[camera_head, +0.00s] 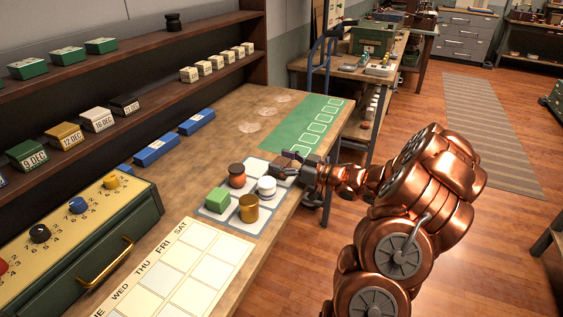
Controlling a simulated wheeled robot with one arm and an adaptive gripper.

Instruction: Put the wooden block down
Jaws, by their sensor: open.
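My gripper (287,162) is at the right edge of the workbench, over the far right corner of a pale mat (207,211) with square cells. Its jaws are open. A small brown block (283,161), which looks like the wooden block, shows between or just beside the fingers. The fingers partly cover it, and I cannot tell whether they touch it. It looks to be at the level of the mat, but contact with the mat is hidden.
A green cube (217,200), a gold cylinder (248,208), a white round piece (267,186) and a reddish-brown jar (237,175) stand close by on the mat. A green mat (311,128) lies farther back. The calendar sheet (170,275) lies nearer. Bare bench (215,150) is left of the mat.

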